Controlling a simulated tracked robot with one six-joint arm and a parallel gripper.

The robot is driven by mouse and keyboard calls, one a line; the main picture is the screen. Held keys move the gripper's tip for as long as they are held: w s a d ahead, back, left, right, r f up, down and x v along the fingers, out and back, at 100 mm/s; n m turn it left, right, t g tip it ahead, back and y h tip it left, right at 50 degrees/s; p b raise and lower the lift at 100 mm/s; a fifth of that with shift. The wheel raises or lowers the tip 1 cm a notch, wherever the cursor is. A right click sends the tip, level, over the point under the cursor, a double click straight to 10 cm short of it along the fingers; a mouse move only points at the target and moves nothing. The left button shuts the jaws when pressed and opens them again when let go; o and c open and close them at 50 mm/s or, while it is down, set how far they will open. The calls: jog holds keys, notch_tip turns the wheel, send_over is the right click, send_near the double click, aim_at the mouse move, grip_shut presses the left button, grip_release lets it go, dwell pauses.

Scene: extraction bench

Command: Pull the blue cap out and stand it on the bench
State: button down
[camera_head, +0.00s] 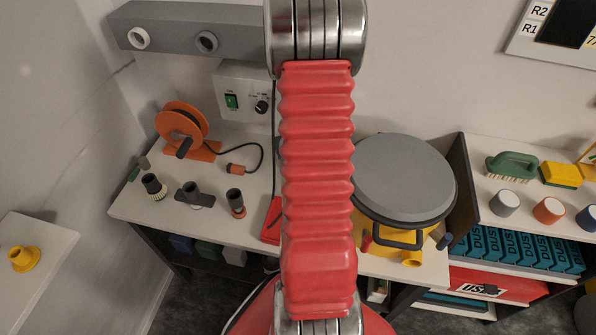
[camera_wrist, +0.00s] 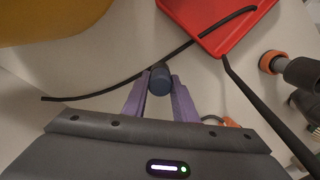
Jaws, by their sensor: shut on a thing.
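The blue cap (camera_wrist: 160,79) is a short dark blue cylinder in the wrist view. It sits between the two purple fingers of my gripper (camera_wrist: 160,84), which is shut on it. Pale bench surface shows around it, and no socket shows around the cap. I cannot tell how high it is above the bench (camera_wrist: 110,75). The yellow drum body (camera_wrist: 50,18) fills the upper left, apart from the cap. In the head view my arm hides the gripper and the held cap. There the yellow drum (camera_head: 385,236) with its grey lid stands on the bench's right part.
A red dustpan (camera_wrist: 228,22) and dark thin rods or cables lie near the gripper. In the head view, an orange cable reel (camera_head: 183,122) and several dark nozzles stand at left. A shelf unit (camera_head: 478,208) with several small things stands at right.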

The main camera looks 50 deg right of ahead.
jog(key=shift+f, duration=0.15)
jog(key=c, duration=1.4)
grip_release()
jog(key=shift+o, duration=0.2)
jog(key=shift+r, duration=3.7)
